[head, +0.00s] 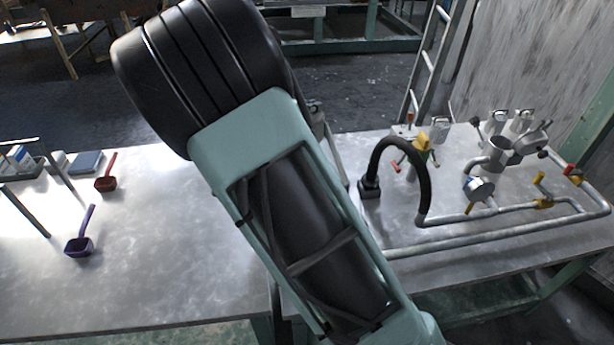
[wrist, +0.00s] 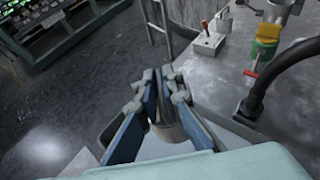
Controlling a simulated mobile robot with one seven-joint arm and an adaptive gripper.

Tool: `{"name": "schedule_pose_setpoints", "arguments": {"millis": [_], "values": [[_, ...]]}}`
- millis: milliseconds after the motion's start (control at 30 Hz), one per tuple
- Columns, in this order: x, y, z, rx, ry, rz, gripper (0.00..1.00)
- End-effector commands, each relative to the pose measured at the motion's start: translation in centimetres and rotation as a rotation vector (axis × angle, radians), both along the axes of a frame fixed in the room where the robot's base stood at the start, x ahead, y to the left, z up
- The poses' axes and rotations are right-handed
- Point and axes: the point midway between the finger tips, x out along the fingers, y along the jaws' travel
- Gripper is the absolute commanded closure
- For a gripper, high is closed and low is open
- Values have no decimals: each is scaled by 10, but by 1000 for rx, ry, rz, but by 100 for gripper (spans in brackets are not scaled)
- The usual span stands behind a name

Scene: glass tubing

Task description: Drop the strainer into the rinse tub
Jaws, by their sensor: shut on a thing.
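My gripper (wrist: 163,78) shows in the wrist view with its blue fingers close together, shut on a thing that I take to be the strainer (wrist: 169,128). Only a small greyish part of it shows between and below the fingers, so its shape cannot be made out. In the head view my own arm covers the middle and hides the gripper and what it holds. I cannot make out the rinse tub for certain in either view. A pale surface shows below the fingers in the wrist view, but I cannot tell what it is.
A purple scoop (head: 80,246) and a red scoop (head: 106,183) lie on the metal table (head: 150,285) at left. At right stand a black curved hose (head: 424,165), metal pipes (head: 470,238) and valves. The hose (wrist: 275,80) also rises at right in the wrist view. The left table front is clear.

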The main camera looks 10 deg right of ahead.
Motion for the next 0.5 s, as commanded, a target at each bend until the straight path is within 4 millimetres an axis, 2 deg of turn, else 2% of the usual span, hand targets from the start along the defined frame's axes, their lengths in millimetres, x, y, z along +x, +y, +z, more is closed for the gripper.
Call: {"name": "schedule_pose_setpoints", "arguments": {"millis": [33,367,500], "values": [[0,0,-10,0,-1,0,100],[0,0,-21,0,-1,-1,100],[0,0,-32,-1,-1,0,100]]}}
